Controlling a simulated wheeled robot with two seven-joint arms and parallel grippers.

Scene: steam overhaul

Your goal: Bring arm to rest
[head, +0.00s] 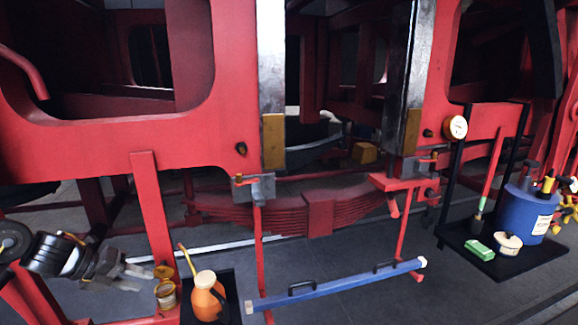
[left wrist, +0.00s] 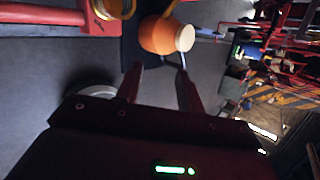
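My left gripper (head: 138,276) is at the lower left of the head view, reaching in from the left edge. Its two fingers are apart with nothing held between them. The left wrist view also shows the spread fingers of my left gripper (left wrist: 159,72), with dark floor between and beyond them. An orange can (head: 206,298) with a pale top and a yellow spout or handle stands to the right of the gripper, apart from it. The can also shows beyond the fingertips in the left wrist view (left wrist: 157,35). I do not see my right gripper.
A brass-coloured cup (head: 165,294) sits just right of the gripper by a red post (head: 152,205). A blue bar (head: 335,287) with black handles lies further right. A black tray (head: 510,266) holds a blue canister (head: 528,212) and a green block (head: 480,249). The red frame (head: 120,145) spans behind.

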